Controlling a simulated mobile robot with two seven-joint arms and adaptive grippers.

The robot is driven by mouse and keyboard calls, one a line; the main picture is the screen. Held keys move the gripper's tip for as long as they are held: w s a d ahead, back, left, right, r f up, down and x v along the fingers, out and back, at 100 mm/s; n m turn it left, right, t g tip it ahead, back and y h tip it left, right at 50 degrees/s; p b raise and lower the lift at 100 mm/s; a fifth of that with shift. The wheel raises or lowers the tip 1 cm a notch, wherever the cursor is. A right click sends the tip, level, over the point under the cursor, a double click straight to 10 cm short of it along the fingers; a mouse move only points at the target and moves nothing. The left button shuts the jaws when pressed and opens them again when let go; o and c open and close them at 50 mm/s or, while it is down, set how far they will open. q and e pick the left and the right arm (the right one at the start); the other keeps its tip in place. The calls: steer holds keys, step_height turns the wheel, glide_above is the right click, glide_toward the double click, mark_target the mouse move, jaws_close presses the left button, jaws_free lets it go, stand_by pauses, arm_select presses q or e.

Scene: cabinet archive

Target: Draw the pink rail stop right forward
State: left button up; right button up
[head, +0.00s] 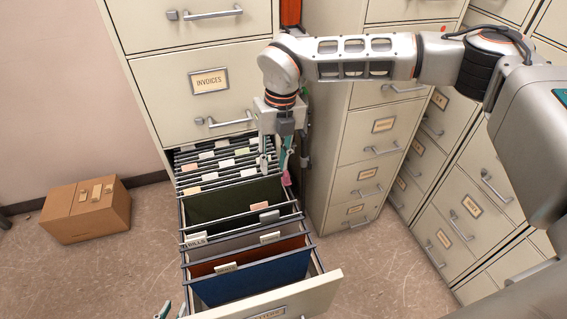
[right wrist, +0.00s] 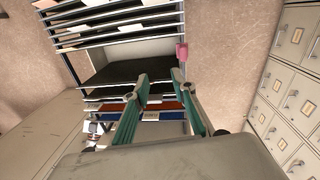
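The pink rail stop (head: 286,179) sits on the right rail of the open file drawer (head: 313,296), towards its rear half. It also shows in the right wrist view (right wrist: 182,52), just beyond the right-hand fingertip. My right gripper (head: 275,165) points down over the drawer's right side. Its teal fingers are apart with nothing between them (right wrist: 162,78). The stop is close to one finger but not between the two; I cannot tell whether they touch. My left gripper (head: 172,311) shows only its teal tips at the bottom edge, apart, left of the drawer front.
Hanging folders fill the drawer: a green one (head: 235,199), a blue one (head: 255,280) and several with tabs behind. A cardboard box (head: 86,211) stands on the floor at left. More cabinets (head: 365,150) stand close on the right. The floor in front is clear.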

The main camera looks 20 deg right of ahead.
mark_target(287, 173)
steer(key=shift+m+h, duration=0.4)
steer(key=shift+h, duration=0.2)
steer(key=d, duration=0.1)
steer(key=w+d+r, duration=0.1)
steer(key=w+d, duration=0.1)
steer(key=shift+d+r, duration=0.15)
steer(key=shift+d, duration=0.25)
steer(key=shift+d+f, duration=0.1)
steer(key=shift+f, duration=0.2)
steer(key=shift+f+p, duration=0.3)
steer(key=shift+f, duration=3.2)
jaws_close()
